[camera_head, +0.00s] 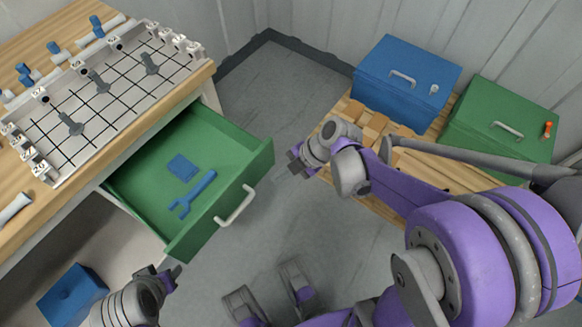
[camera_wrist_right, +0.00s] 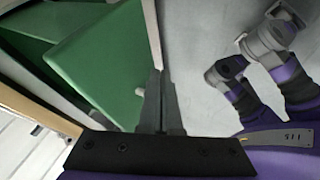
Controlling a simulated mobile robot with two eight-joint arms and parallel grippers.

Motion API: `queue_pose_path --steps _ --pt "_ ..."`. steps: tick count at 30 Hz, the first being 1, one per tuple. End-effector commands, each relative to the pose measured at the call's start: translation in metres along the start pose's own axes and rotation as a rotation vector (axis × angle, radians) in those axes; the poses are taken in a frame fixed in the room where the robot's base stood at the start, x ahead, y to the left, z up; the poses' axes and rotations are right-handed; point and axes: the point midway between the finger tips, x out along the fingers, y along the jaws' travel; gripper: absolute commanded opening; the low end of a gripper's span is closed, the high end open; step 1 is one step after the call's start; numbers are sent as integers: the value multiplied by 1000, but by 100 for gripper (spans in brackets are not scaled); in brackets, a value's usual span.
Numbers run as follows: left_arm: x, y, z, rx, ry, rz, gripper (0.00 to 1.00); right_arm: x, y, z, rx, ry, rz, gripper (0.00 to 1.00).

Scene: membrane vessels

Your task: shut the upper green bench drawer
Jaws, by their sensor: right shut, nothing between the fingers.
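The green bench drawer (camera_head: 145,185) is pulled well out from under the wooden bench top. A blue open-ended wrench (camera_head: 193,193) and a blue square piece (camera_head: 183,167) lie in it. Its front carries a pale bar handle (camera_head: 236,206). My right gripper (camera_head: 294,162) is shut and empty, just right of the drawer's far front corner in the head view, apart from the handle. In the right wrist view, its closed fingers (camera_wrist_right: 162,100) show beside green panels (camera_wrist_right: 110,60); contact is unclear. My left gripper (camera_head: 168,274) is low, in front of the drawer; its finger gap is unclear.
A white gridded tray (camera_head: 100,95) with grey clamps stands on the bench (camera_head: 60,205). A blue box (camera_head: 72,296) sits low at left. Blue (camera_head: 408,78) and green (camera_head: 500,128) chests stand on a wooden surface at right. Grey floor is open beyond the drawer.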

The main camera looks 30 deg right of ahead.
Motion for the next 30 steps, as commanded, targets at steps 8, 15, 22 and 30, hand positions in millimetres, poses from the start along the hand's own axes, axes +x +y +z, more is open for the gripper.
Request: queue_pose_path --steps 8,15,22,30 --pt "6 0 2 0 -2 0 50 16 32 0 0 0 0 0" --pt "6 0 2 0 -2 0 50 17 36 0 1 -1 1 0" --pt "6 0 2 0 -2 0 50 17 36 0 1 -1 1 0" --pt "5 0 2 0 -2 0 50 28 56 0 -2 1 0 0"
